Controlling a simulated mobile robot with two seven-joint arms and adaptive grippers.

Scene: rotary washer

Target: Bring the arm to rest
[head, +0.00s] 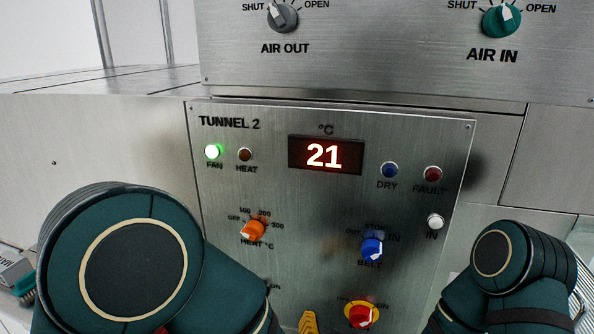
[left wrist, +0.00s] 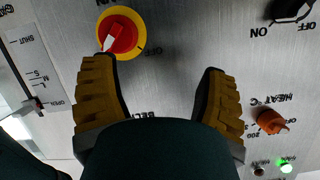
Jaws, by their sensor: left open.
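My left gripper (left wrist: 157,76) is open and empty in front of the metal control panel (left wrist: 178,40). Its two yellow-brown fingers stand wide apart. In the head view only a yellow part of the left gripper (head: 308,322) shows at the bottom edge; my left arm hides the rest. The red knob on a yellow ring (head: 361,314) is just right of it. In the wrist view, turned upside down, this red knob (left wrist: 122,35) is close to one fingertip; I cannot tell if they touch. My right arm is at the lower right, with its gripper out of view.
The Tunnel 2 panel has an orange heat knob (head: 253,230), a blue belt knob (head: 372,247), a white IN button (head: 435,222) and a display (head: 325,155) reading 21. The green fan lamp (head: 213,152) is lit. Grey (head: 283,17) and teal (head: 501,20) air knobs are above.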

